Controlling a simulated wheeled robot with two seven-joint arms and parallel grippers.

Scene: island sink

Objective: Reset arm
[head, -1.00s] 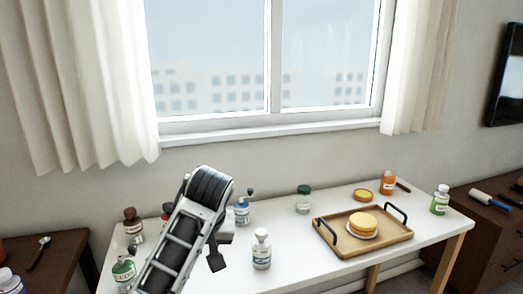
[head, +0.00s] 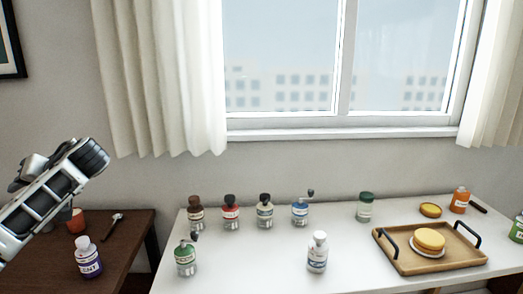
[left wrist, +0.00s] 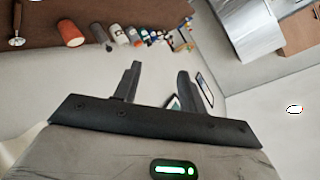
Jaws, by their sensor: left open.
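My left arm reaches in from the left in the head view, raised beside the brown side table (head: 125,225). My left gripper (left wrist: 158,68) shows in the left wrist view with its two dark fingers apart and nothing held between them. It is clear of the furniture. My right gripper is in neither view.
A white table (head: 260,265) holds several bottles, including a white-capped bottle (head: 317,252) and a green bottle (head: 186,258). A wooden tray (head: 400,262) with black handles carries yellow round items (head: 429,239). A purple-labelled bottle (head: 88,258) and a spoon (head: 112,224) are on the brown table.

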